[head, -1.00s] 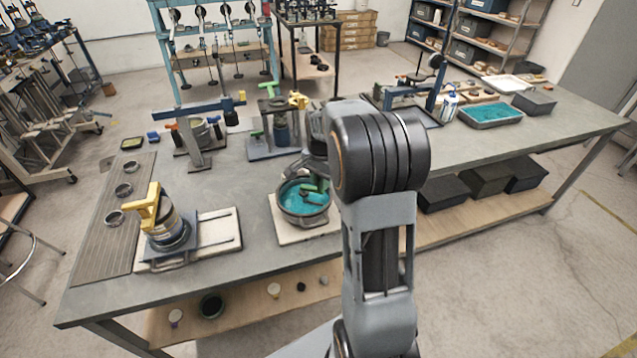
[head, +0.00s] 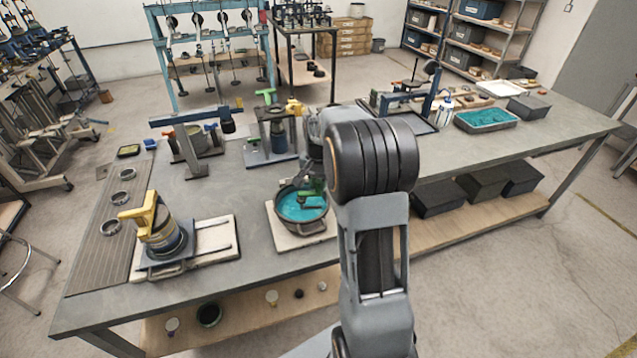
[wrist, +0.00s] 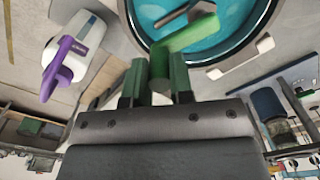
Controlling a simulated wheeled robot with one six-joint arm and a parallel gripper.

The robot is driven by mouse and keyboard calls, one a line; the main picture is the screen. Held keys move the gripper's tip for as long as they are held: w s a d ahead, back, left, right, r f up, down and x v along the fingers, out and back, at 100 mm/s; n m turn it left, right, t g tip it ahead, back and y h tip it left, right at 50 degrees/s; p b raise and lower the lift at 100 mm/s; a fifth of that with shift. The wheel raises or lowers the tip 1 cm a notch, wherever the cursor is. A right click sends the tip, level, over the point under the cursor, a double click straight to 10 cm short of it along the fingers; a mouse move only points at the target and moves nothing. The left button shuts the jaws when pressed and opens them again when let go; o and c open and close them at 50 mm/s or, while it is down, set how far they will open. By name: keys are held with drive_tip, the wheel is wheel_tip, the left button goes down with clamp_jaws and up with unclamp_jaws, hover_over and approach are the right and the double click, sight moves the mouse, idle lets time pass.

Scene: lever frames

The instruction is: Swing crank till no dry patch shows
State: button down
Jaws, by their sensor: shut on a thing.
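A round dark pan (head: 299,227) with teal contents stands on a pale board on the bench. My gripper, partly hidden behind my arm in the head view, shows in the wrist view (wrist: 158,82), shut on the green crank handle (wrist: 160,62). From the handle a green crank arm (wrist: 188,36) reaches over the pan; it also shows in the head view (head: 313,187). A grey-brown bar (wrist: 174,15) lies over the teal surface. The surface I can see is teal; my gripper and the crank hide part of it, so I cannot tell whether a dry patch shows.
A yellow-handled device (head: 158,228) stands on a board left of the pan. A blue-armed lever frame (head: 190,140) and a green-topped press (head: 270,130) stand behind. A teal-filled tray (head: 487,119) sits far right. In the wrist view, a white-and-purple object (wrist: 72,62) is at left.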

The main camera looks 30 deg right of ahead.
sight(319, 181)
drive_tip(key=c, duration=1)
unclamp_jaws()
wheel_tip(319, 181, up, 14)
drive_tip(key=shift+b, duration=0.35)
